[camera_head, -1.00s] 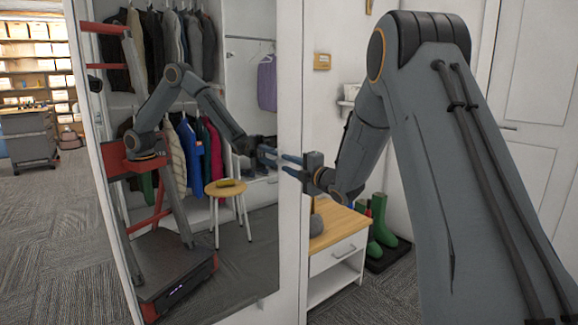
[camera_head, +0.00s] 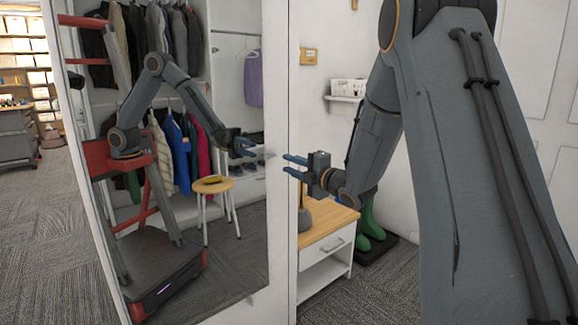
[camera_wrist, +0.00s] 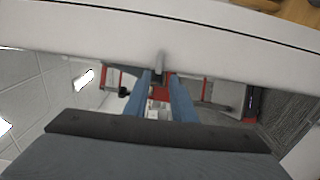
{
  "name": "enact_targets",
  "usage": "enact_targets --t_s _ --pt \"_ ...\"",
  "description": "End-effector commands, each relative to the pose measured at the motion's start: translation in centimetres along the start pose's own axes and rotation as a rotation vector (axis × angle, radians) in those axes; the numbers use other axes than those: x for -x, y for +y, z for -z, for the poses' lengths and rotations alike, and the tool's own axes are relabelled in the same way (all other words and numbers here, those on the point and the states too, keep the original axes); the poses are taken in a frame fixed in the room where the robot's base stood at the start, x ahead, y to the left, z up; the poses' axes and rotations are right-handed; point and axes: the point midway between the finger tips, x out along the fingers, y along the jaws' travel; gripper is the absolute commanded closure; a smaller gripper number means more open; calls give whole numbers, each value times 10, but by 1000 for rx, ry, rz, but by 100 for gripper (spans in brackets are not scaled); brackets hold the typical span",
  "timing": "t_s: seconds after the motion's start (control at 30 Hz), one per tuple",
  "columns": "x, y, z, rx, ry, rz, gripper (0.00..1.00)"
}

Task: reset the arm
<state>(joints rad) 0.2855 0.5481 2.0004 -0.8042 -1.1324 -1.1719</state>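My gripper (camera_head: 288,166) is in the middle of the head view, in front of the white frame of a tall mirror panel (camera_head: 255,230). Its two blue fingers are apart with nothing between them. In the wrist view my gripper (camera_wrist: 162,85) also shows a gap between the fingers. Past their tips are the white frame (camera_wrist: 230,32), a small grey handle-like piece (camera_wrist: 160,66) and mirrored glass. In the head view the fingertips look close to the frame; I cannot tell whether they touch it.
The mirror reflects me, hanging clothes and a round wooden stool (camera_head: 212,186). Right of the panel stand a wood-topped white cabinet (camera_head: 325,250) and green boots (camera_head: 371,220). A small wall shelf (camera_head: 345,97) is above. Open carpet (camera_head: 40,230) lies at left.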

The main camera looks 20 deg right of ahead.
Motion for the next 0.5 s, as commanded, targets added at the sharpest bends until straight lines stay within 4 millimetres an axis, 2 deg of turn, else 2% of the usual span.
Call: enact_targets --t_s 0.17,0.27,0.37,0.47,0.5 --pt "4 -1 2 -70 -47 58 77" --pt "17 -6 4 -201 -141 160 77" --pt "44 -18 10 -390 -281 290 77" --pt "82 -33 24 -593 -440 416 77" --pt "100 -40 31 -675 -507 465 77"
